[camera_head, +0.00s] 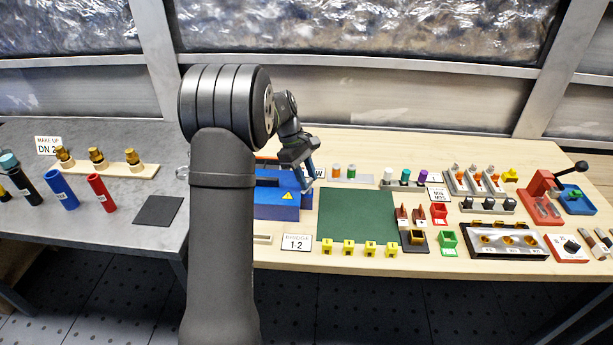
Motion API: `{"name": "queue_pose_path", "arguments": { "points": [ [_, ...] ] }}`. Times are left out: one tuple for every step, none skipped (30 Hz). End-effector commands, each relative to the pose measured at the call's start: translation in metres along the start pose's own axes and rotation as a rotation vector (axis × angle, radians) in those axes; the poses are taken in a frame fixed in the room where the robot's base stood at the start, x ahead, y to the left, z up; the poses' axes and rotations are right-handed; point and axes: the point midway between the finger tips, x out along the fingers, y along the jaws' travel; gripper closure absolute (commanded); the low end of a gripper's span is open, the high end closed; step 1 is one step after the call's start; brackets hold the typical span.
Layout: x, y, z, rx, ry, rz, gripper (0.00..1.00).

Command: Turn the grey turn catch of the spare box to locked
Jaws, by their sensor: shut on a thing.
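A blue box (275,212) with a yellow warning triangle stands on the wooden bench, partly behind my arm; it looks like the spare box. My gripper (308,184) reaches down at the right end of the box, its fingers close together. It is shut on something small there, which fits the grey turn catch. The catch itself is hidden by the fingers, so its angle cannot be told. The left part of the box is hidden behind my arm.
A green mat (357,216) lies right of the box, with several yellow clips (348,247) along its front. A holder with coloured cylinders (351,172) stands just right of my gripper. A grey table (120,216) with bottles is at left.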

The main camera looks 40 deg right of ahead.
Motion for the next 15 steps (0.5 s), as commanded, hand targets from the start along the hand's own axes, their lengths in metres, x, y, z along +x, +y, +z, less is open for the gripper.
{"name": "queue_pose_path", "arguments": {
  "points": [
    [0.0002, 0.0013, 0.0005, 0.043, 0.0, -0.017, 0.92],
    [0.0, 0.0015, 0.0005, 0.069, 0.0, -0.028, 0.92],
    [-0.0002, 0.0018, 0.0005, 0.104, 0.001, -0.042, 0.92],
    [0.0, 0.0018, 0.0007, 0.131, 0.0, -0.054, 0.92],
    [0.0002, 0.0021, 0.0006, 0.157, 0.0, -0.064, 0.92],
    [0.0001, 0.0023, 0.0005, 0.192, 0.0, -0.079, 0.92],
    [0.0001, 0.0023, 0.0005, 0.218, 0.0, -0.09, 0.92],
    [0.0002, 0.0025, 0.0006, 0.244, 0.0, -0.101, 0.92],
    [0.0, 0.0027, 0.0009, 0.28, 0.0, -0.115, 0.92],
    [-0.0001, 0.0029, 0.0009, 0.307, 0.0, -0.126, 0.92],
    [0.0, 0.0032, 0.0009, 0.333, 0.001, -0.137, 0.92],
    [0.0004, 0.0032, 0.0013, 0.368, -0.001, -0.152, 0.92],
    [0.0005, 0.0034, 0.0014, 0.394, -0.001, -0.163, 0.92],
    [0.0005, 0.0037, 0.0013, 0.421, 0.0, -0.174, 0.92],
    [0.0004, 0.0039, 0.0015, 0.456, 0.0, -0.188, 0.92]
  ]
}}
